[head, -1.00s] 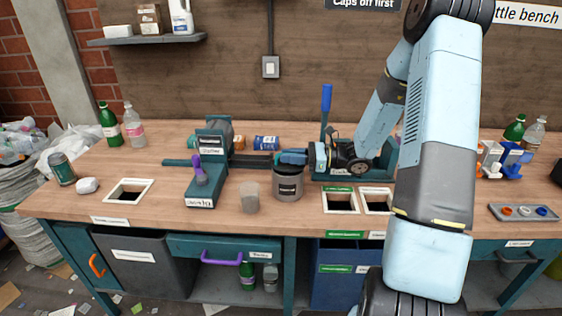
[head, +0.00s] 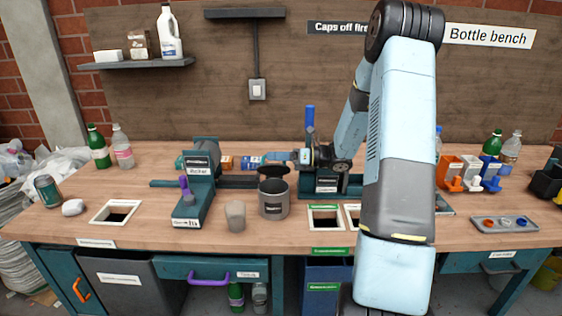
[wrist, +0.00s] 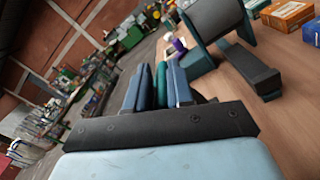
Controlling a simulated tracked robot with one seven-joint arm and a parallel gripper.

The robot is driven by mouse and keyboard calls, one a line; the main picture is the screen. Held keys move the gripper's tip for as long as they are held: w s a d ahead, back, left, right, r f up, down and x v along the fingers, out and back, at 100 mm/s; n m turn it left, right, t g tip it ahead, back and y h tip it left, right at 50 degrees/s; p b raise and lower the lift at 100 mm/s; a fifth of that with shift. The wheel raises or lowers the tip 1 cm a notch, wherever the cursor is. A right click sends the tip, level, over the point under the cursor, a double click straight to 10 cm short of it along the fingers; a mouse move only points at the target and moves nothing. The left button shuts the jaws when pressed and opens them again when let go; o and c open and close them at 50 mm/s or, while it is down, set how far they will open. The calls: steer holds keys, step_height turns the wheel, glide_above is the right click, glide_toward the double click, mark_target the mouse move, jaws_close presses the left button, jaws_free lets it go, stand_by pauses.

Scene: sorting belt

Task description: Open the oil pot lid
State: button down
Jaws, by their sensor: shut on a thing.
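The oil pot (head: 274,205) is a grey cylinder with a dark label, upright on the bench in the head view. Its dark round lid (head: 272,171) is above the pot's mouth, apart from the rim at least in part. My gripper (head: 280,156) is at the lid's top, coming from the right, shut on the lid's handle. In the wrist view my gripper (wrist: 153,82) shows blue fingers with a green piece between them. The lid's disc cannot be made out there.
A teal clamp-like fixture (head: 190,205) with a purple knob stands left of the pot. A grey cup (head: 235,216) is in front. A teal press (head: 326,185) with a blue lever is at right. Small boxes (head: 249,163) lie behind. Square bench openings (head: 118,214) are at left and right.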

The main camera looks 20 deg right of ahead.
steer(key=shift+w+d+f, duration=0.15)
steer(key=shift+w+d, duration=0.2)
stand_by(0.3)
steer(key=c, duration=1.2)
jaws_free()
steer(key=shift+w+d+f, duration=0.1)
steer(key=shift+w+f, duration=0.05)
steer(key=shift+o, duration=0.4)
steer(key=shift+a+r, duration=0.2)
steer(key=v, duration=1.4)
steer(key=shift+f, duration=0.1)
